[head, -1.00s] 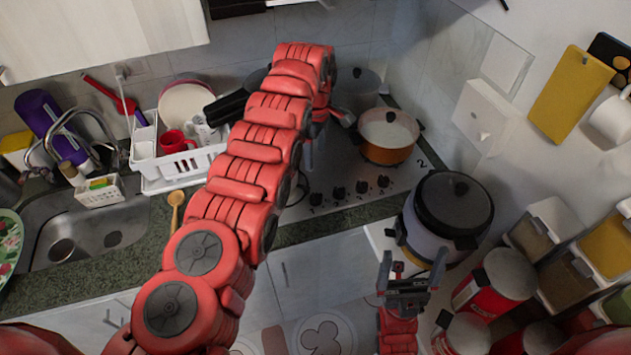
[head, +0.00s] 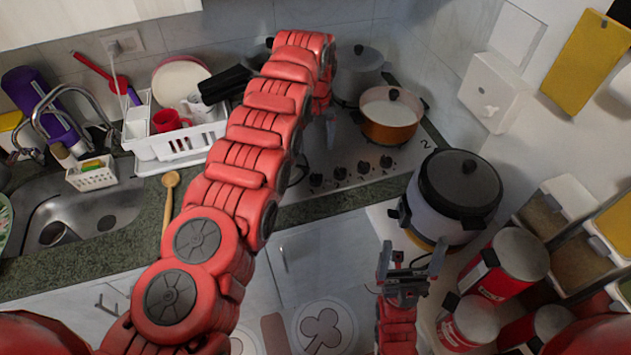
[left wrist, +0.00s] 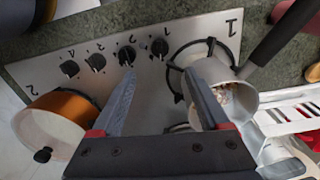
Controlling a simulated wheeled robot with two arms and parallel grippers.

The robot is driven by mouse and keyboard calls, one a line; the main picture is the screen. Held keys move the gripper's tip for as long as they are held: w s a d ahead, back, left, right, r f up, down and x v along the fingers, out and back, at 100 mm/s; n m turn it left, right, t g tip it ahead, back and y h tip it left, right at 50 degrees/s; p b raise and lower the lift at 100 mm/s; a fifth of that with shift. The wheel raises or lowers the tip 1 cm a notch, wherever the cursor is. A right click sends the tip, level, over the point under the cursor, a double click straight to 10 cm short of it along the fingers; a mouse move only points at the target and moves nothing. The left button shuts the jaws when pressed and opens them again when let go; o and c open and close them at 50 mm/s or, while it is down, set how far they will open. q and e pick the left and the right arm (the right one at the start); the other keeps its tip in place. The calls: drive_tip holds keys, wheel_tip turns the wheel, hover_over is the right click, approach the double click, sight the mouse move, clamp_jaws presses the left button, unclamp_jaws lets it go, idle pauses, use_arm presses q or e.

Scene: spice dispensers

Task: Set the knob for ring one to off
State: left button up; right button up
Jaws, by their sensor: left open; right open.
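The hob panel has a row of several dark knobs along its front edge. The knob nearest the ring marked 1 is the leftmost knob (head: 316,180) in the head view; it also shows in the left wrist view (left wrist: 160,48). Its exact setting is too small to tell. My left gripper (left wrist: 160,70) is open and empty, pointing down at the hob; that knob appears between and just beyond its fingertips, with no contact visible. In the head view my left arm hides most of this gripper and ring one. My right gripper (head: 411,262) is open and empty, low in front of the counter.
A pan with a dark handle (left wrist: 275,40) stands on ring one, close to one left finger. An orange pot (head: 388,123) and a grey lidded pot (head: 358,70) stand on the hob. A cooker (head: 455,195) is to the right, a dish rack (head: 180,145) to the left.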

sight(315, 176)
use_arm(q)
wheel_tip(315, 176, down, 13)
drive_tip(key=b, duration=1)
drive_tip(key=shift+r, duration=0.2)
clamp_jaws()
drive_tip(key=shift+r+n+p, duration=0.1)
drive_tip(key=shift+n+p, duration=0.35)
drive_tip(key=shift+n, duration=0.25)
unclamp_jaws()
